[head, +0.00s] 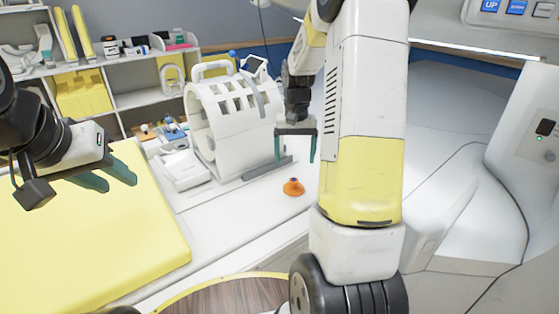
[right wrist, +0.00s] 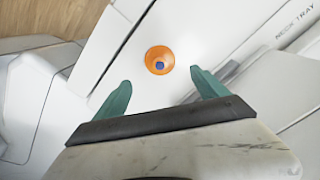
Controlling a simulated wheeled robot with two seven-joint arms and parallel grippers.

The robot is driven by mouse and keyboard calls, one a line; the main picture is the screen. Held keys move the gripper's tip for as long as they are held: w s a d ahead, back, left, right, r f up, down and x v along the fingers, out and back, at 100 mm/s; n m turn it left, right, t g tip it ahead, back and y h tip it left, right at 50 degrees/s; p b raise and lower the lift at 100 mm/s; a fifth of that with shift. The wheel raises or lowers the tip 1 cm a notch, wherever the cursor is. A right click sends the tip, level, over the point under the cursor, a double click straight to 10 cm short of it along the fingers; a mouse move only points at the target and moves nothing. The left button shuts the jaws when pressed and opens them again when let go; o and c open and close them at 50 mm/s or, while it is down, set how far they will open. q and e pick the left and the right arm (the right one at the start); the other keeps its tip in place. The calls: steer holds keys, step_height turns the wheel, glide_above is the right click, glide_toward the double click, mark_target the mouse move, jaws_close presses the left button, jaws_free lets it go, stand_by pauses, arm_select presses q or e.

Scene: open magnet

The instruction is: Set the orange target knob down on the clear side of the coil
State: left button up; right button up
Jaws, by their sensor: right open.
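The orange target knob (head: 293,187) stands on the white table surface, to the right of the coil's base. In the right wrist view the orange knob (right wrist: 159,60) shows from above with a blue top, just ahead of and between the fingertips. The white slotted coil (head: 228,112) stands on the table left of the knob. My right gripper (head: 296,158) is open and empty, above the knob and apart from it. It also shows in the right wrist view (right wrist: 160,92). My left gripper (head: 112,180) hangs above the yellow pad, its teal fingers apart and empty.
A yellow pad (head: 150,225) covers the left of the table. A grey strip (head: 266,168) lies between coil and knob. Shelves (head: 130,97) with bottles and yellow bins stand behind. The white scanner housing (head: 465,180) rises at the right. The table around the knob is bare.

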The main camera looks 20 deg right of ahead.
steer(key=s+a+r+n+t, duration=0.25)
steer(key=s+a+r, duration=0.35)
steer(key=s+r, duration=0.5)
steer(key=s+a+r+n+t+y, duration=0.1)
steer(key=s+a+r, duration=0.4)
steer(key=s, duration=0.6)
steer(key=a+t+y, duration=0.1)
steer(key=t, duration=0.1)
steer(key=shift+a+r+t, duration=0.15)
steer(key=shift+r+t, duration=0.15)
steer(key=shift+t, duration=0.05)
steer(key=shift+n, duration=0.25)
steer(key=shift+c, duration=0.4)
